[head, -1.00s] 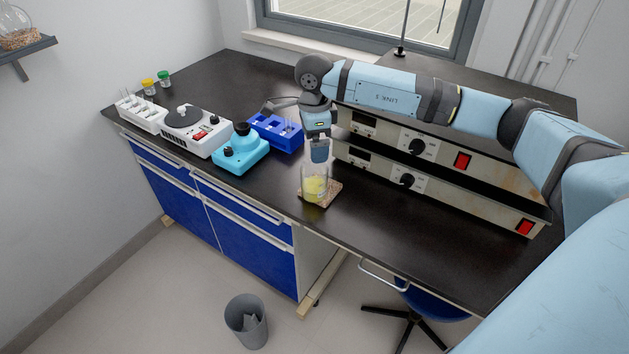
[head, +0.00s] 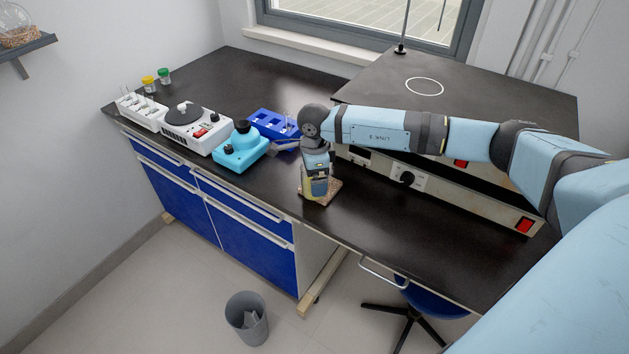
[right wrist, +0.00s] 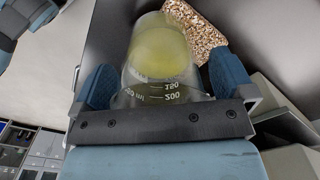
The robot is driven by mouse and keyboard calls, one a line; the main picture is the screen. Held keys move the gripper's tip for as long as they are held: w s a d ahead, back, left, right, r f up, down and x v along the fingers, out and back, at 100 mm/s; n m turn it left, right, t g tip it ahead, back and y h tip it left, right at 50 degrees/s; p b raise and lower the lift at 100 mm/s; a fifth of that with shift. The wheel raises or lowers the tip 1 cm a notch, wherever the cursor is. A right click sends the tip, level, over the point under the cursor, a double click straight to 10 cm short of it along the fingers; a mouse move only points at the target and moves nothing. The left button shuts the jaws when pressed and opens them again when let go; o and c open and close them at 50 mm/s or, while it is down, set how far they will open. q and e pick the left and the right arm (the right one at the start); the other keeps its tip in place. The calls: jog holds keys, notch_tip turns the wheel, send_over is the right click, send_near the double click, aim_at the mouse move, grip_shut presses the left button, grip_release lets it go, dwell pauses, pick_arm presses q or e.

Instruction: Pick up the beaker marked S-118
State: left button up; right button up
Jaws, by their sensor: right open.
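A glass beaker with yellow-green content (right wrist: 160,55) stands on a speckled tan mat (head: 333,189) near the bench's front edge. In the head view my right gripper (head: 319,187) is lowered over the beaker and hides most of it. In the right wrist view my right gripper (right wrist: 165,85) is open, with one blue finger on each side of the beaker. Volume marks show on the glass; no S-118 label is readable. I cannot tell whether the fingers touch the glass. My left gripper is not in view.
A turquoise device (head: 240,150), a blue rack (head: 268,124) and a white device with a dark disc (head: 190,130) stand left of my right gripper. Heater units with red switches (head: 440,190) stand close on the right. The dark bench top (head: 275,185) is clear in front.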

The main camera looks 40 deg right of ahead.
jog(key=c, duration=1.1)
jog(key=shift+r, duration=0.1)
jog(key=shift+r, duration=0.1)
